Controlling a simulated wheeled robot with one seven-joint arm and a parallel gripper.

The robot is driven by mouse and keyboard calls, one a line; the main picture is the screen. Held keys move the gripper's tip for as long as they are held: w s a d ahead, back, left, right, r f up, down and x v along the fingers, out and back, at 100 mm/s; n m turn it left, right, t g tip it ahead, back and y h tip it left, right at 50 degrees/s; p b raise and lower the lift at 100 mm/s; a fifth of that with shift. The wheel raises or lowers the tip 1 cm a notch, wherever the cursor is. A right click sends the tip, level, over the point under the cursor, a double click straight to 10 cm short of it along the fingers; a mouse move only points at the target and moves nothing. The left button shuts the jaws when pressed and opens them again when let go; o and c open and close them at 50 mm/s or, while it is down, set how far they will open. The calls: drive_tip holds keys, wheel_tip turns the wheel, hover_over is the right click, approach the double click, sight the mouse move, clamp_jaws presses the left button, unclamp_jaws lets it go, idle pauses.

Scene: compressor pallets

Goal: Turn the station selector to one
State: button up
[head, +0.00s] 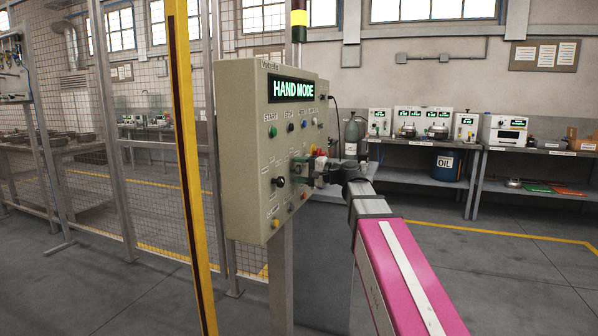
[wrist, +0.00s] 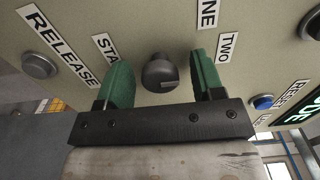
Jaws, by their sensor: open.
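The station selector is a round dark knob (wrist: 160,73) on the beige control panel (head: 243,150). The wrist view shows it beside the labels ONE (wrist: 207,12) and TWO (wrist: 229,47) and a partly covered label starting STA (wrist: 105,47). A short pale mark shows on the knob; I cannot tell which label it points to. My gripper (head: 302,167) is at the panel face in the head view and hides part of it. Its green fingers stand apart, one on each side of the knob, with visible gaps. It is open and holds nothing.
The panel display (head: 293,89) reads HAND MODE. A black knob (head: 279,181) and several buttons are near my gripper. In the wrist view, a grey button (wrist: 38,65) and a blue button (wrist: 263,102) flank the selector. A yellow post (head: 190,160) stands left of the panel.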

drive_tip(key=shift+a, duration=0.1)
drive_tip(key=shift+c, duration=0.2)
drive_tip(key=c, duration=0.9)
drive_tip(key=shift+n, duration=0.4)
drive_tip(key=n, duration=0.3)
drive_tip(key=shift+n, duration=0.3)
drive_tip(key=n, duration=0.4)
drive_tip(key=shift+n, duration=0.3)
drive_tip(key=o, duration=0.9)
